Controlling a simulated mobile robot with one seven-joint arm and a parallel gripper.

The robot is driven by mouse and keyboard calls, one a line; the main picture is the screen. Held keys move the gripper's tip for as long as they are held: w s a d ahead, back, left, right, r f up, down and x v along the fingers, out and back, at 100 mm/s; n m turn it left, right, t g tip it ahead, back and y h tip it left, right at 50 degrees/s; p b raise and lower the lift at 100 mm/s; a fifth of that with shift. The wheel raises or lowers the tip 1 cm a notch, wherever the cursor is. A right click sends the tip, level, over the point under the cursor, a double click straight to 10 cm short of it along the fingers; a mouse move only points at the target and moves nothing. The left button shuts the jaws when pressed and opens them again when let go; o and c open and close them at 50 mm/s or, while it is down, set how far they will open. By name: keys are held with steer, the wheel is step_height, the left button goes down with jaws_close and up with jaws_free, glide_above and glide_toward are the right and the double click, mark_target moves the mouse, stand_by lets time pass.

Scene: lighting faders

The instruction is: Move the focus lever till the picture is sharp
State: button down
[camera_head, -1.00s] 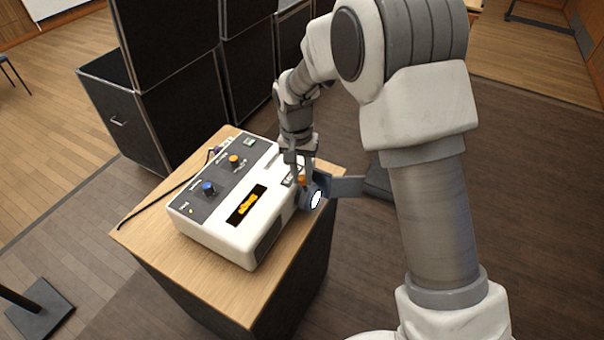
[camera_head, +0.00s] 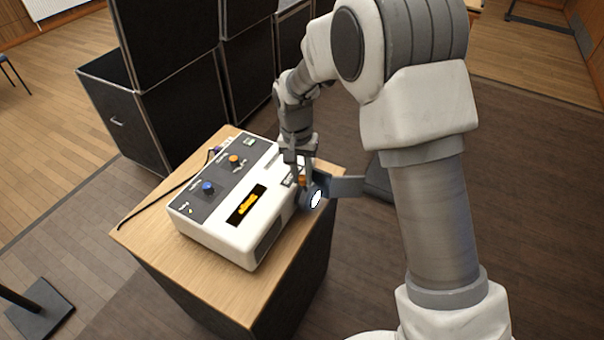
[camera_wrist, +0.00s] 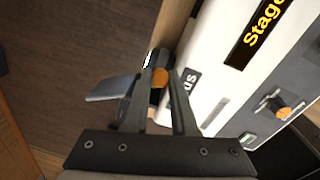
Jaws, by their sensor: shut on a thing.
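The projector (camera_head: 231,229) is a white box with a grey control panel, standing on a wooden-topped stand. Its lens (camera_head: 315,198) faces out from the right side. The focus lever has an orange tip (camera_wrist: 160,78), which also shows near the lens in the head view. My gripper (camera_wrist: 160,66) is shut on the lever, one finger on each side of the tip; it also shows in the head view (camera_head: 303,180). A dark display (camera_head: 246,206) on the box's top carries orange writing. In the wrist view the display (camera_wrist: 262,32) reads "Stage", cut off by the frame, with crisp letters.
A blue knob (camera_head: 208,188) and an orange knob (camera_head: 235,161) sit on the panel. A cable (camera_head: 165,190) runs over the stand's top (camera_head: 200,285). Black cases (camera_head: 150,120) stand behind. Open floor lies right of the stand.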

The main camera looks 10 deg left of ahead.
stand_by(0.3)
steer(key=shift+w+d+r+g+p, duration=0.3)
steer(key=shift+w+g+p, duration=0.35)
steer(key=shift+p, duration=0.35)
steer(key=shift+w+d+g+y+p, duration=0.1)
steer(key=shift+w+g+y+p, duration=0.4)
steer(key=shift+w+g, duration=0.15)
steer(key=c, duration=0.7)
jaws_free()
steer(key=v, duration=1.7)
steer(key=shift+r, duration=0.15)
